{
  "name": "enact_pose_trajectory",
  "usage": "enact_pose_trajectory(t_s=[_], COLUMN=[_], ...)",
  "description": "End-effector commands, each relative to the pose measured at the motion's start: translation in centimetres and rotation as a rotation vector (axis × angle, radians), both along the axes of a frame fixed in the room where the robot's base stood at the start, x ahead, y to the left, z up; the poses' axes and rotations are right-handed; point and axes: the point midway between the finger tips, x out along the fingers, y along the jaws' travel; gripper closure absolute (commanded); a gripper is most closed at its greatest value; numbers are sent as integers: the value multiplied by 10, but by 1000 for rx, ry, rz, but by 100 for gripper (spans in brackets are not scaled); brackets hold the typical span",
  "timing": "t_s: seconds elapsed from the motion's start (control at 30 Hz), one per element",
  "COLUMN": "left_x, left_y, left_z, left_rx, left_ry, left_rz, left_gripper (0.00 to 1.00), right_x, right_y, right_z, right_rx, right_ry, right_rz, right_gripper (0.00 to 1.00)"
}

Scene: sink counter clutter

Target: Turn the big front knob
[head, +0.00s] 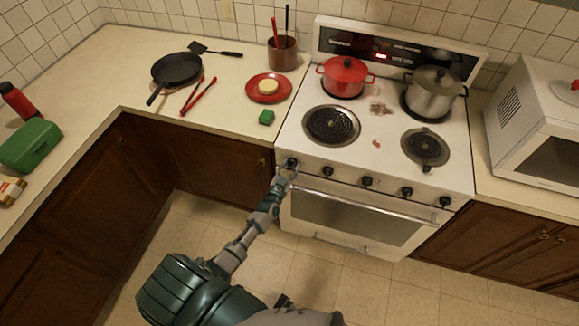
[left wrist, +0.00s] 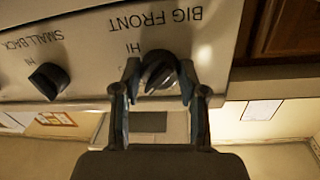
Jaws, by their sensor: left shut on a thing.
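The big front knob (left wrist: 157,72) is black and sits under upside-down "BIG FRONT" lettering in the left wrist view. In the head view it is the leftmost knob (head: 291,163) on the white stove's front panel. My left gripper (left wrist: 158,85) has one finger on each side of the knob and is shut on it. In the head view the left gripper (head: 287,172) reaches the panel's left end, and its fingertips are small there. The knob's pointer looks tilted in the left wrist view. My right gripper is not in view.
The small back knob (left wrist: 48,80) is beside it, with more knobs along the panel. The oven handle (head: 350,204) runs just below. A red pot (head: 344,77) and a steel pot (head: 434,92) stand on rear burners. Wooden cabinets (head: 215,160) adjoin the stove's left side.

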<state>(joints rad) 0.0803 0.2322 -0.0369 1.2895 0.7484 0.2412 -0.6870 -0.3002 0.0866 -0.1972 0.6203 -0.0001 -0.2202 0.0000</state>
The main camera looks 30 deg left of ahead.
Motion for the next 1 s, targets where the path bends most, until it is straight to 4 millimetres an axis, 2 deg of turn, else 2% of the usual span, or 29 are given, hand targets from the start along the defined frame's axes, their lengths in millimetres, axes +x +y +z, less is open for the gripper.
enact_pose_trajectory(t_s=[0.03,0.17,0.27,0.57,1.0], left_x=[-1,-2,-2,-1,-1], left_y=[7,7,7,5,4], left_z=[-1,0,0,0,-1], left_rx=[4,6,5,-11,-132], left_ry=[2,2,1,-3,-32], left_rz=[13,16,17,12,13], left_gripper=[93,93,93,93,93], right_x=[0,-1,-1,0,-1], right_y=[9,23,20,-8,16], right_z=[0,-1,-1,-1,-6], right_rx=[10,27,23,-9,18], right_ry=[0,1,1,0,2], right_rz=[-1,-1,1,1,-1], right_gripper=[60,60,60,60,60])
